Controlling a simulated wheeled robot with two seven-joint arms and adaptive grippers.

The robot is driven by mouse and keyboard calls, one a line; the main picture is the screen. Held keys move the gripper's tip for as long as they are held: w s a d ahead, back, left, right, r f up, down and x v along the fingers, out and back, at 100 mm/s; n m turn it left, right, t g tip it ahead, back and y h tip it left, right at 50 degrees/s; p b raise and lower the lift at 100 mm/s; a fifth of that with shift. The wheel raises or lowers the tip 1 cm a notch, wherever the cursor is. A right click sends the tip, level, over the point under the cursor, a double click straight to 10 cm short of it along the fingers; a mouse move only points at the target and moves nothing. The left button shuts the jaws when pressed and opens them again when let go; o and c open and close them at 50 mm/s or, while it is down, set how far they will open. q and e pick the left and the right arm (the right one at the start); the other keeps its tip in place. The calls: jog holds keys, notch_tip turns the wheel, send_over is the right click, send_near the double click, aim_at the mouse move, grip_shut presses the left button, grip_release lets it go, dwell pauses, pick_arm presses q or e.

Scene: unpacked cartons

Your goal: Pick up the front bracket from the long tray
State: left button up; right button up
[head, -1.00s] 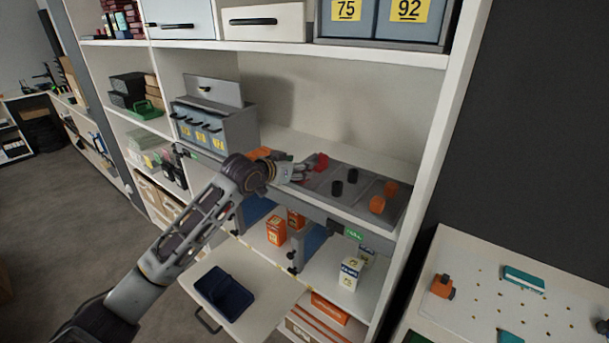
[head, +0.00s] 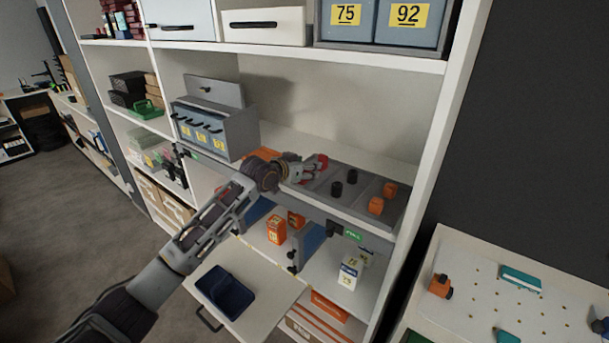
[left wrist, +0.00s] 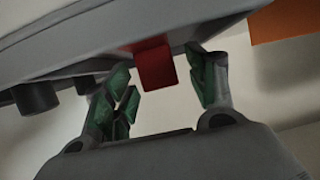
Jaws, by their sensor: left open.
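The long grey tray (head: 355,204) lies on the middle shelf. It holds red, black and orange brackets in compartments. One red bracket (head: 320,160) shows just beyond my left gripper (head: 309,173) in the head view. My left gripper is open at the tray's left part, and its fingers hide what lies under them there. In the left wrist view a red bracket (left wrist: 154,65) shows between the open fingers of my left gripper (left wrist: 165,88), at the grey tray's edge (left wrist: 100,62). I cannot tell whether the fingers touch it. My right gripper is in neither view.
Black brackets (head: 351,176) and orange brackets (head: 376,205) stand further right in the tray. A grey drawer box (head: 238,132) stands to the left. The shelf upright (head: 437,140) bounds the right side. Below are a blue tray (head: 226,291) and small cartons (head: 276,230).

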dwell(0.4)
pick_arm(q)
jog(key=c, duration=0.9)
jog(key=shift+c, duration=0.2)
jog(key=shift+r+b, duration=0.7)
jog(key=shift+r, duration=4.3)
